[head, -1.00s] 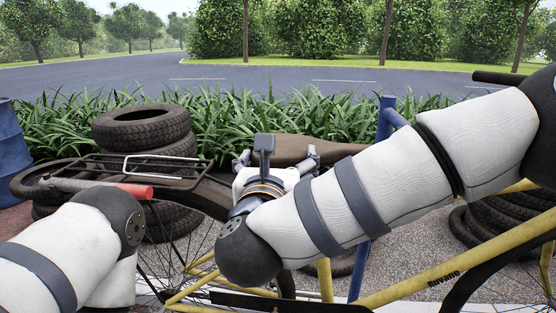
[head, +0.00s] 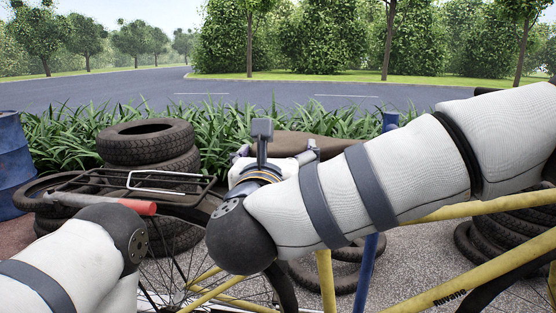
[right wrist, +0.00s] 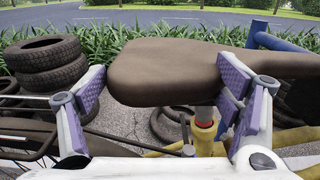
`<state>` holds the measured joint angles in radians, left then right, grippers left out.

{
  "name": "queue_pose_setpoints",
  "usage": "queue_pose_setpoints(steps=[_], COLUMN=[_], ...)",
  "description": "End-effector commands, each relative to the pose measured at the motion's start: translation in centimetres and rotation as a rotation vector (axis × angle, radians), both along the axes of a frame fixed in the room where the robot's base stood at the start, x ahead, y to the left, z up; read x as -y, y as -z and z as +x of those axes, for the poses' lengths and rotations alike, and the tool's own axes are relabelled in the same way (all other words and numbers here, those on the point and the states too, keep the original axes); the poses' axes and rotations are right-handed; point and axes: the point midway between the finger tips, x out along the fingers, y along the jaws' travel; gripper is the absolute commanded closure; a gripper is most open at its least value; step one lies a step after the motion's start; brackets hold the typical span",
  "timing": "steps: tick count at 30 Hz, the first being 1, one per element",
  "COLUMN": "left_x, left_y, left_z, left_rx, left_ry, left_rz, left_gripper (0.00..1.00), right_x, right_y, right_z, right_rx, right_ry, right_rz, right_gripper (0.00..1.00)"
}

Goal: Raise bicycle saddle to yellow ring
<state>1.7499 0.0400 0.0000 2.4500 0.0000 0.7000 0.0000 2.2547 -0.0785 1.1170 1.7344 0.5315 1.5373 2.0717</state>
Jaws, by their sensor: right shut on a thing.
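The brown bicycle saddle (head: 300,143) is at the middle of the head view, partly hidden behind my right gripper (head: 262,165) and forearm. In the right wrist view, the saddle (right wrist: 170,72) lies between the two purple-padded fingers of my right gripper (right wrist: 162,78), which is shut on it. Below it, a short grey post runs into the yellow seat tube (right wrist: 204,140), with a red band near the tube's top. I cannot make out a separate yellow ring. My left arm shows at the lower left of the head view, but its gripper is out of sight.
Stacked tyres (head: 147,142) and a blue barrel (head: 12,165) stand at the left. A blue post (head: 368,272) and yellow frame tube (head: 445,288) are near my right arm.

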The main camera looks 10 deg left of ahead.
Motion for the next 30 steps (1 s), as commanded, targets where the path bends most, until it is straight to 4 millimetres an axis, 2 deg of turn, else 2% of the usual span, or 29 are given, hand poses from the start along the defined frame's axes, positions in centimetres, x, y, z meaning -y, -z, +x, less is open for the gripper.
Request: queue_pose_setpoints(steps=[18, 30], left_x=[0.0, 0.0], left_y=[0.0, 0.0], left_z=[0.0, 0.0], left_rx=[0.002, 0.002], left_ry=[0.000, 0.000], left_rz=[0.000, 0.000], left_gripper=[0.61, 0.61], right_x=[-0.4, -0.4], right_y=[-2.7, -3.0], right_z=[0.0, 0.0], right_rx=[0.006, 0.006], right_ry=[0.002, 0.002], right_rz=[0.001, 0.000], right_gripper=[0.50, 0.50])
